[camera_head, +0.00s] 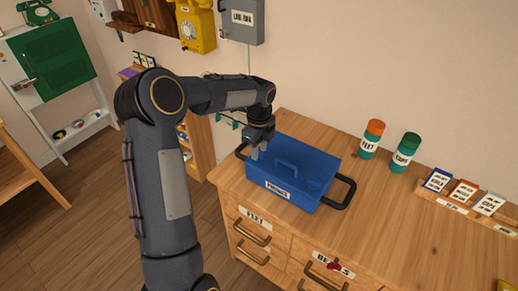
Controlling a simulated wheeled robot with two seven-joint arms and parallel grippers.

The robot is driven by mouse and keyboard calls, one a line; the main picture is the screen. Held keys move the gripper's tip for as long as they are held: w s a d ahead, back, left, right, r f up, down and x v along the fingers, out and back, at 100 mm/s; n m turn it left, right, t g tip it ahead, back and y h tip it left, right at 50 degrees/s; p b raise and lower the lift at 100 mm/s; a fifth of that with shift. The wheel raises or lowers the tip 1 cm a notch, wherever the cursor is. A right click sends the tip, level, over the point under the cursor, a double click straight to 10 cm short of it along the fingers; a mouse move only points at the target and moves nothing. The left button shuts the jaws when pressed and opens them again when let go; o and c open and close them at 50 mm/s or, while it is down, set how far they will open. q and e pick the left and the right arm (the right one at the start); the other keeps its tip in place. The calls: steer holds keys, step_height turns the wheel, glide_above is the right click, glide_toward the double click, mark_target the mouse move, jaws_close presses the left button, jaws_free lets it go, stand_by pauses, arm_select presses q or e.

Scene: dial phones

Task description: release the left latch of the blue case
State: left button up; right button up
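The blue case (299,171) sits on the wooden cabinet top near its left end. It has a raised handle shape on its lid, a white label on its front and a black side loop at each end; the right loop (345,193) shows fully. My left gripper (257,152) points down at the case's left back part, close to or touching it. It is too small to tell whether the fingers are open or shut. The left latch cannot be made out; the gripper covers that area. My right gripper is not in view.
An orange-capped canister (372,139) and a green-capped canister (405,153) stand right of the case. A rack of small boxes (464,208) is further right. A yellow phone (192,27) and a grey box (243,20) hang on the wall. The cabinet top (395,220) in front of the canisters is clear.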

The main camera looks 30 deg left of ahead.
arm_select(q)
steer(key=shift+f, duration=0.35)
jaws_close()
